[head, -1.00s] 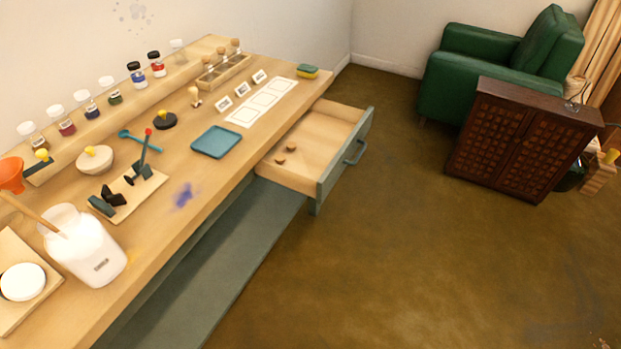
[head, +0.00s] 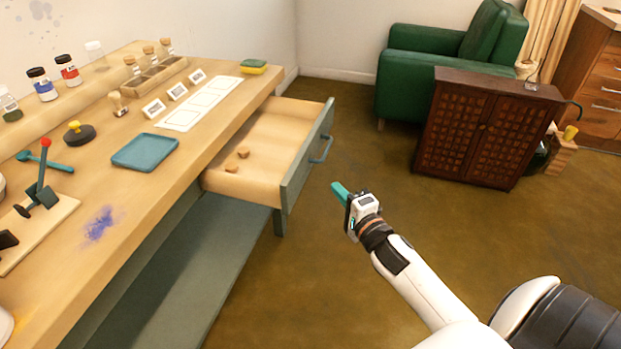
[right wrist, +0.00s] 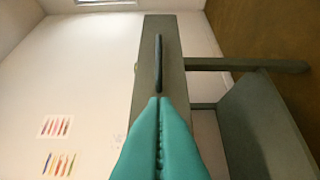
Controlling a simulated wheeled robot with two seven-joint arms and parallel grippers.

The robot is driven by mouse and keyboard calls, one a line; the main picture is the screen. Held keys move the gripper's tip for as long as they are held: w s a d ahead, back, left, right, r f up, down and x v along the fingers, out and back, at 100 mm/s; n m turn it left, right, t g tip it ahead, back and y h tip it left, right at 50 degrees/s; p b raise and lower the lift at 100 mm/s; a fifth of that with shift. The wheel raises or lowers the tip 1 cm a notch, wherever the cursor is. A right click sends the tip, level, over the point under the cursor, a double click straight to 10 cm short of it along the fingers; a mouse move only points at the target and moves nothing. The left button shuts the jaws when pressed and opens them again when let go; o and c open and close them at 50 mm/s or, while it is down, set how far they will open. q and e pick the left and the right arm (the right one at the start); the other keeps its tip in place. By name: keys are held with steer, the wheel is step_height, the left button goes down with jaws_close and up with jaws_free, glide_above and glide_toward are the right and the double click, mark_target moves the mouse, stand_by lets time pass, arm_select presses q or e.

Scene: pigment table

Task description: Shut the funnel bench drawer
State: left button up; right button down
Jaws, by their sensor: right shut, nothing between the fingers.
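The funnel bench drawer (head: 262,150) stands pulled out from the bench's far end in the head view. Its grey-green front (head: 308,155) carries a bar handle (head: 322,149), and a few small brown pieces (head: 238,158) lie inside. My right gripper (head: 338,188) has teal fingers, shut and empty, in front of the drawer front and a little below and right of the handle, apart from it. In the right wrist view the shut fingers (right wrist: 158,105) point toward the drawer front (right wrist: 148,85) and its dark handle (right wrist: 158,63). My left gripper is not in view.
The bench top (head: 140,205) holds a blue tray (head: 145,151), white cards, jars and a sponge (head: 254,66). A lower shelf (head: 200,280) runs under it. A dark cabinet (head: 480,125) and green armchair (head: 440,60) stand beyond. The floor between is clear.

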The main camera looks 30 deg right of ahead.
mark_target(306, 168)
steer(key=w, duration=0.2)
steer(key=w+a, duration=0.1)
steer(key=w, duration=0.4)
steer(key=shift+a+f, duration=0.1)
steer(key=shift+a, duration=0.15)
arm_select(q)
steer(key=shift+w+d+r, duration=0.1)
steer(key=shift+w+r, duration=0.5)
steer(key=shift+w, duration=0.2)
arm_select(e)
steer(key=shift+w+a, duration=0.35)
steer(key=shift+w, duration=0.05)
steer(key=shift+a, duration=0.1)
